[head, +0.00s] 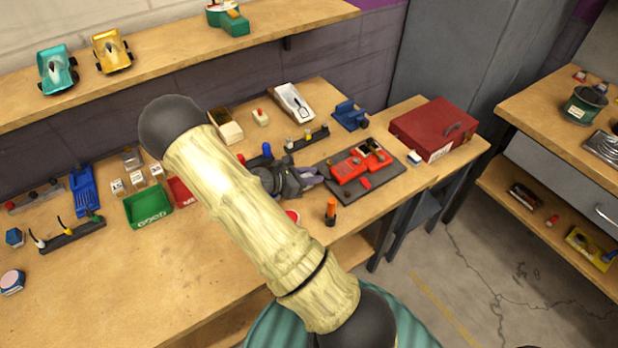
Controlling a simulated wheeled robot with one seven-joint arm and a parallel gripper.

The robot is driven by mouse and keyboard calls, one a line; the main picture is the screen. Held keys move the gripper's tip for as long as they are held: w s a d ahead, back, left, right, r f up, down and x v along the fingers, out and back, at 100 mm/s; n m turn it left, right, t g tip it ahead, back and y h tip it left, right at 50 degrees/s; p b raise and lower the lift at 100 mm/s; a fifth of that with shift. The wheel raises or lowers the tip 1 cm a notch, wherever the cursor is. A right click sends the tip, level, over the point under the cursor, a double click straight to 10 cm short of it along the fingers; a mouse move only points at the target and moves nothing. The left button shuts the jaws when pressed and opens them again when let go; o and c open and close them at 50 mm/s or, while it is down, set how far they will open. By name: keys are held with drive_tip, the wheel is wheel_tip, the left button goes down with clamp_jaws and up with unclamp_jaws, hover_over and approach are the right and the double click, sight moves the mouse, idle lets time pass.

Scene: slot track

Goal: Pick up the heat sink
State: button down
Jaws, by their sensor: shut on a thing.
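My gripper (305,177), dark grey, is low over the middle of the workbench, partly hidden behind my pale arm link. Its fingers point right, towards the dark mat with the red parts. It is shut on a small grey-purple piece at its fingertips, which I take to be the heat sink (312,180). The piece is mostly covered by the fingers. I cannot tell whether it touches the bench.
A black mat (338,191) with red car parts lies just right of the gripper. A green bin (148,206) is left, a red toolbox (434,128) right.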

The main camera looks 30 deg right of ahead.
sight(311, 174)
wheel_tip(311, 174, up, 10)
drive_tip(key=shift+f, duration=0.2)
idle(0.8)
